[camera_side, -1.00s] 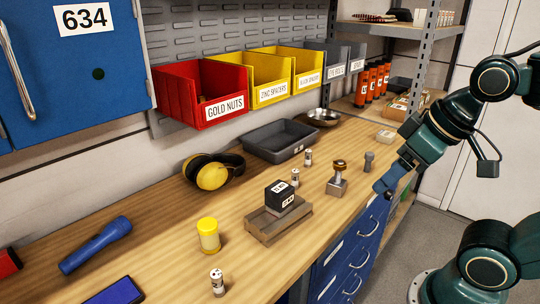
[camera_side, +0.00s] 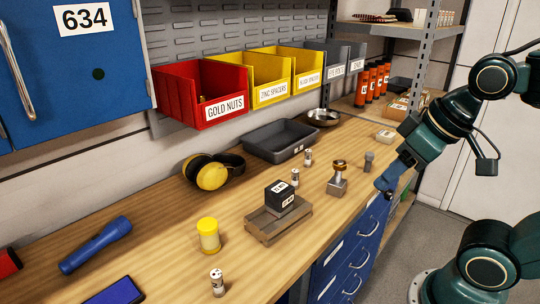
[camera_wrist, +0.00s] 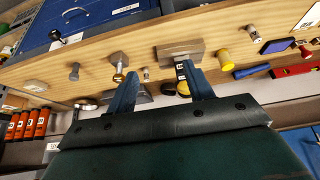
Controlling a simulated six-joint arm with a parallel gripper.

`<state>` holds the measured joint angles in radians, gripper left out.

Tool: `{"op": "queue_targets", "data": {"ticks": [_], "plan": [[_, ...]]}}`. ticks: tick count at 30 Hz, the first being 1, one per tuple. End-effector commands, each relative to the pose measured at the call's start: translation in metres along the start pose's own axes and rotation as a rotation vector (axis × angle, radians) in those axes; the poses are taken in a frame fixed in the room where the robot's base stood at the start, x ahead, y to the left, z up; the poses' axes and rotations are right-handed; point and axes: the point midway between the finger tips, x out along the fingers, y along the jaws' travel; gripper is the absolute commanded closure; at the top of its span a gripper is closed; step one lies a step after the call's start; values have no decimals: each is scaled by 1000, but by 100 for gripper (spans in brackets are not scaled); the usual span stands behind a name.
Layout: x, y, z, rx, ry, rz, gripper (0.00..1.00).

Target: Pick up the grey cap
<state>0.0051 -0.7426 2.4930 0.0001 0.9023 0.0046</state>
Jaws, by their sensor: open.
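A small dark grey knob-like piece, which looks like the grey cap (camera_side: 369,161), stands upright near the front edge of the wooden bench, at the right end of the row of parts. It also shows in the wrist view (camera_wrist: 74,72), left of both fingers. My gripper (camera_side: 384,188) is beside the bench's front edge, below and to the right of the cap in the side picture, and apart from it. In the wrist view my gripper (camera_wrist: 160,75) has its two blue fingers spread wide with nothing held between them.
A brass-topped part (camera_side: 338,177) stands left of the cap, with a small white cylinder (camera_side: 308,157) behind. A black labelled block (camera_side: 280,193) sits on a grey-brown base. A grey tray (camera_side: 262,148) and metal bowl (camera_side: 323,115) lie behind. Blue drawers (camera_side: 350,245) are below.

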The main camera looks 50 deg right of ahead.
Motion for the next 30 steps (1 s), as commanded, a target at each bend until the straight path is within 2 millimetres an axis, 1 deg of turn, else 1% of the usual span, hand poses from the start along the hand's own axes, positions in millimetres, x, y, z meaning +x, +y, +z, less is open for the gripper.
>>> {"op": "queue_targets", "data": {"ticks": [5,8,14,18,23,30], "plan": [[-1,7,-13,59,-24,17,48],[-1,14,-26,120,-47,34,48],[2,39,-60,287,-104,79,48],[8,62,-83,414,-146,111,48],[17,93,-106,559,-191,149,48],[36,147,-131,778,-255,203,48]]}}
